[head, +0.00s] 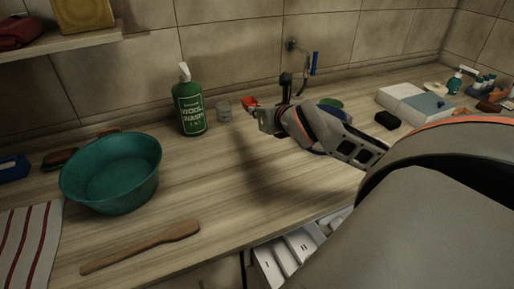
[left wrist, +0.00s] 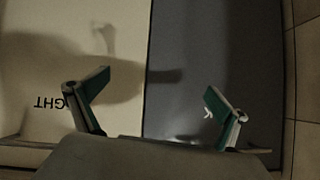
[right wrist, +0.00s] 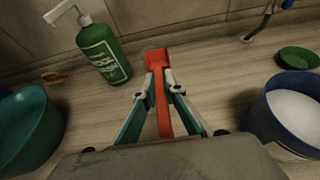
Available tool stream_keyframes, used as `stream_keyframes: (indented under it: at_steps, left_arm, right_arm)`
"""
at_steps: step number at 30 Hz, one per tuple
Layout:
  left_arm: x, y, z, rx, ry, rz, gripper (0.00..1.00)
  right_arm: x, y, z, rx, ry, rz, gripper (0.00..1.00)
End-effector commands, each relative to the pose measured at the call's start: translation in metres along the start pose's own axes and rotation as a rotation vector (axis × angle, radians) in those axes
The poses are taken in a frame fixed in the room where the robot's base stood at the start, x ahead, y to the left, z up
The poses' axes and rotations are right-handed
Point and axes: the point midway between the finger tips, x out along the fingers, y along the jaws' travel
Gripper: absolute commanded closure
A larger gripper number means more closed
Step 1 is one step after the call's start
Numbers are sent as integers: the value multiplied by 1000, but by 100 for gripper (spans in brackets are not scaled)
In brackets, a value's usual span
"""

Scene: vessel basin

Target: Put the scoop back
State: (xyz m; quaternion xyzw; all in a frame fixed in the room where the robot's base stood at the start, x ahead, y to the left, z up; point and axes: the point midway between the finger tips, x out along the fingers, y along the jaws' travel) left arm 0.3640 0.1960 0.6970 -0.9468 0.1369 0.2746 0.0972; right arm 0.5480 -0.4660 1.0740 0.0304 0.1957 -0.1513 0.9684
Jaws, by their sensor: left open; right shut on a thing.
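The red scoop (right wrist: 158,64) is in my right gripper (right wrist: 158,88), which is shut on its handle, in the right wrist view. Its head points away from me toward the back wall. In the head view the scoop (head: 249,103) shows as a small red shape at the tip of my right gripper (head: 260,112), above the counter. A blue tub (right wrist: 258,122) with white powder inside stands to the right of the scoop; in the head view my right arm mostly hides it. My left gripper (left wrist: 157,88) is open and empty, seen only in the left wrist view.
A green wool wash bottle (head: 190,108) and a small glass (head: 224,111) stand left of the scoop. A teal basin (head: 112,172) and wooden paddle (head: 141,249) are further left. A green dish (right wrist: 298,57) lies behind the tub. The middle counter is clear.

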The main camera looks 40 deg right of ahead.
Motion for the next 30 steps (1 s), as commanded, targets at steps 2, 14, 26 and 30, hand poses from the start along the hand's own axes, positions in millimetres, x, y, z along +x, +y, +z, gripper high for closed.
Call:
stream_keyframes:
  at_steps: [2,14,26,30]
  left_arm:
    - [2,0,4,1,0,-1,0]
    - [8,-2,21,6,-19,-4,0]
    - [12,-2,24,6,-16,-5,0]
    - [11,-3,22,6,-12,-6,0]
  right_arm:
    - [8,0,-22,-1,7,-1,100]
    - [31,0,-75,1,1,-1,100]
    - [48,0,-114,1,0,-1,100]
    - [48,0,-114,0,-1,0,100]
